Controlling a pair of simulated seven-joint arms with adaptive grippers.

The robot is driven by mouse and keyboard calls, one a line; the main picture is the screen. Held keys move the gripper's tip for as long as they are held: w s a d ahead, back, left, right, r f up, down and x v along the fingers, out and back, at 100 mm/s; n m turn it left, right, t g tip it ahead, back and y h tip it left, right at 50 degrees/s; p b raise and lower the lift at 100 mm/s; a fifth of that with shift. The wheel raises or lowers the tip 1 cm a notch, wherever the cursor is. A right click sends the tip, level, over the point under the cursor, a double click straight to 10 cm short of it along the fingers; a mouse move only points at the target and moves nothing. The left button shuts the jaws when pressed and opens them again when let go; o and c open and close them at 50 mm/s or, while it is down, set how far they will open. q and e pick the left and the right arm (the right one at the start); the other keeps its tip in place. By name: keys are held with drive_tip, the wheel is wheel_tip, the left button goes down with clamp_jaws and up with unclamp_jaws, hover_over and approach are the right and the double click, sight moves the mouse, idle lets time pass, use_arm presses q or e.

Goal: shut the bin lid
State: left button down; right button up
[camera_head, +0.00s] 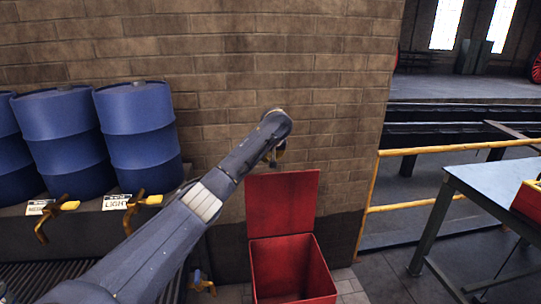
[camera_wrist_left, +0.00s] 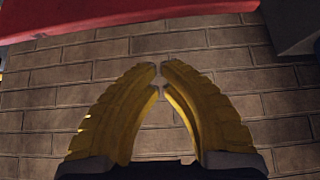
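The red bin (camera_head: 292,270) stands on the floor against the brick wall. Its red lid (camera_head: 282,204) is open and stands upright at the back of the bin. My left gripper (camera_head: 274,158) is just above the lid's top edge, near the wall, small and partly hidden by its own wrist. In the left wrist view its yellow fingers (camera_wrist_left: 160,76) come together at the tips with nothing between them. A red surface, likely the lid (camera_wrist_left: 120,18), crosses the top of that view, apart from the fingertips. My right gripper is not in view.
Blue barrels (camera_head: 138,132) stand on a ledge at the left, with yellow-handled taps (camera_head: 135,205) below. A yellow railing (camera_head: 450,146) and a grey table (camera_head: 497,185) with a red box (camera_head: 529,201) are at the right. Floor between bin and table is clear.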

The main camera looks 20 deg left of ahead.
use_arm(q)
drive_tip(key=x, duration=0.6)
drive_tip(key=shift+s+d, duration=0.55)
drive_tip(key=shift+s, duration=0.3)
drive_tip(key=shift+s+d, duration=0.5)
drive_tip(key=shift+s, duration=0.35)
